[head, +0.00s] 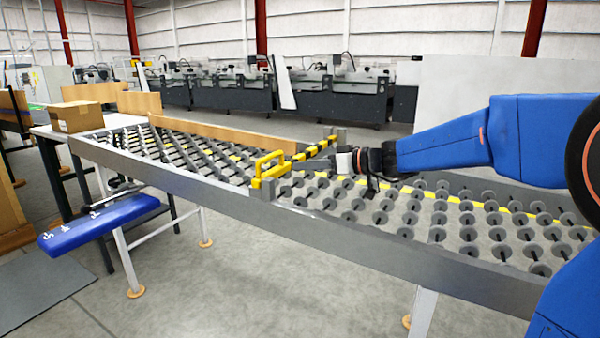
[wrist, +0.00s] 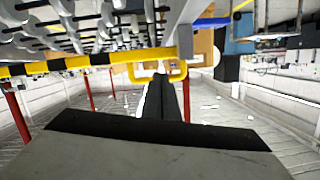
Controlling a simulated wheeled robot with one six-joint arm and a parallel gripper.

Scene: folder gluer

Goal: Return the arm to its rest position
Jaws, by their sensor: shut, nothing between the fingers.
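My blue arm reaches in from the right in the head view, stretched over the roller conveyor (head: 285,218). My gripper (head: 292,190) is at its end, low over the rollers and just right of the yellow handle (head: 268,165). The gripper is shut and holds nothing. In the wrist view my dark fingers (wrist: 168,88) lie together and point toward the yellow handle (wrist: 160,75). I cannot tell whether the fingertips touch the handle or the bar. The handle joins a yellow and black striped bar (head: 318,148) that crosses the conveyor.
A cardboard box (head: 76,117) stands on the table at the conveyor's far left end. A blue padded piece (head: 98,226) sticks out below the near rail. A row of dark machines (head: 235,92) stands at the back. The floor in front (head: 260,290) is clear apart from the conveyor legs.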

